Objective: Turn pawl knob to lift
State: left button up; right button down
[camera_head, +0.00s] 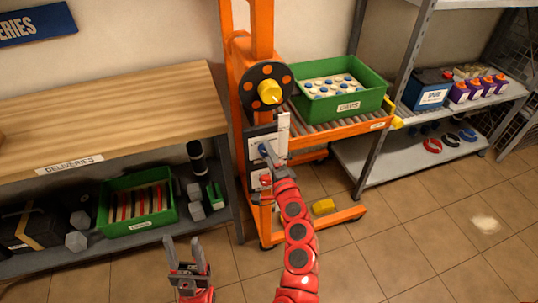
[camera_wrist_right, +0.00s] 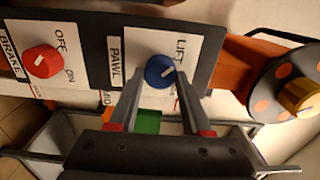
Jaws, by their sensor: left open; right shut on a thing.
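The blue pawl knob (camera_wrist_right: 160,70) sits on a white plate beside the word PAWL, with LIFT printed at its upper right and a partly hidden label lower down. Its pale mark points to the right and slightly up, toward the LIFT side. My right gripper (camera_wrist_right: 160,80) is shut on the knob, one finger on each side. In the head view my right gripper (camera_head: 267,152) is at the orange lift's control panel (camera_head: 283,130) and hides much of the knob. My left gripper (camera_head: 187,250) is open and empty, low in front of the shelf.
A red brake knob (camera_wrist_right: 42,61) is left of the pawl knob. A dark wheel with a yellow handle (camera_head: 270,92) is above the panel. A green crate (camera_head: 345,107) stands on the lift's roller deck.

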jog(key=shift+c, duration=1.7)
grip_release()
jog(key=b+v, duration=0.1)
jog(key=v, duration=1.6)
jog(key=shift+s, duration=0.2)
jog(key=shift+w+d, duration=0.1)
jog(key=shift+d, duration=0.05)
